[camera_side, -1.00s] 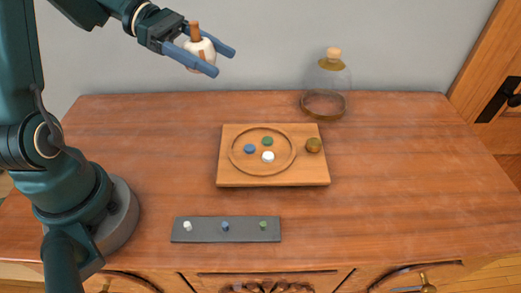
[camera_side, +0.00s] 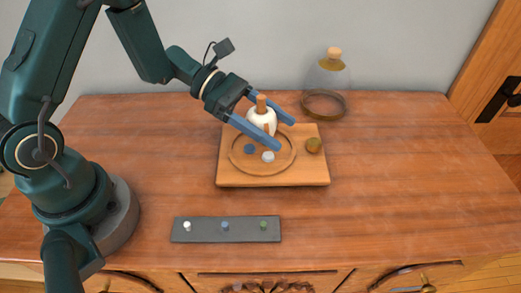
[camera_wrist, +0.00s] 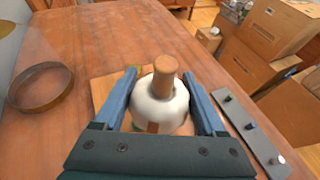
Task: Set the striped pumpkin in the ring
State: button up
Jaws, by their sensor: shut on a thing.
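The striped pumpkin (camera_side: 262,121) is white with a brown stem and a brown patch low on its side. My gripper (camera_side: 292,136) is shut on it, one blue finger on each side, and holds it upright. In the wrist view the pumpkin (camera_wrist: 160,105) sits between the fingers. The ring (camera_side: 263,173) is a round wooden rim on a square wooden board (camera_side: 300,178). The pumpkin appears over the back part of the ring; its height above the board is hard to tell. A blue disc (camera_side: 249,149) and a white disc (camera_side: 268,157) show inside the ring.
A brownish ball (camera_side: 313,145) sits on the board right of the ring. A glass dome with a cork knob (camera_side: 334,53) stands behind, its base ring (camera_side: 323,115) on the table. A grey strip (camera_side: 200,236) with small knobs lies in front. The table's right side is clear.

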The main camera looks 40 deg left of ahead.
aim_at(272, 153)
jog(key=shift+d+f, duration=0.1)
jog(key=shift+f, duration=2.05)
grip_shut()
jog(key=o, duration=1.5)
grip_release()
jog(key=shift+o, duration=0.3)
jog(key=shift+r, duration=0.1)
